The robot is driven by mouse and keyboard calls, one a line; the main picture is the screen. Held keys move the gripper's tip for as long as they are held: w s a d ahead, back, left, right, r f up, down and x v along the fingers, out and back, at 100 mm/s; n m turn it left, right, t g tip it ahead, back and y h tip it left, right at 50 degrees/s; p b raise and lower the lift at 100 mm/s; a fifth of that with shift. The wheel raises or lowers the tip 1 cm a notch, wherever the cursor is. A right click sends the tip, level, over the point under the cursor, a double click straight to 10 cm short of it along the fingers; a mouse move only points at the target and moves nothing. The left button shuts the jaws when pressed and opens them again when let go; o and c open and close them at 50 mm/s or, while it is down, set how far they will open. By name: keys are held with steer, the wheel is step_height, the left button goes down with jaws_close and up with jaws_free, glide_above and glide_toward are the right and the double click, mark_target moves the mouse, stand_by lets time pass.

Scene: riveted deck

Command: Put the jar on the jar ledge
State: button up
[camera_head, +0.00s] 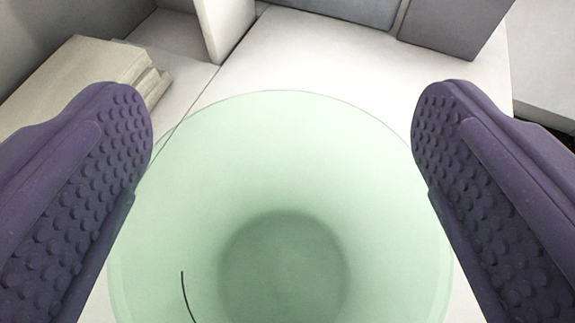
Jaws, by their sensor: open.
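A pale green, see-through round vessel, which looks like the jar (285,170), fills the lower middle of the view. I look down into it, and its darker round bottom shows near the lower edge. My gripper (282,130) is open, with one purple studded finger on each side of the vessel. The left finger overlaps the vessel's left edge in the picture, and the right finger overlaps its right edge. I cannot tell whether either finger touches it. The vessel's near side is cut off by the frame. I cannot tell which surface is the jar ledge.
A white surface (340,62) lies around and behind the vessel. A stack of cream slabs or papers (75,75) is at the upper left. A white upright panel (222,25) stands at the top. Grey blocks (455,28) stand at the back right. A grey surface (548,60) lies far right, beyond a dark gap.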

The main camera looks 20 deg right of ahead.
steer(key=shift+w, duration=0.15)
steer(key=shift+c, duration=0.3)
steer(key=c, duration=1.2)
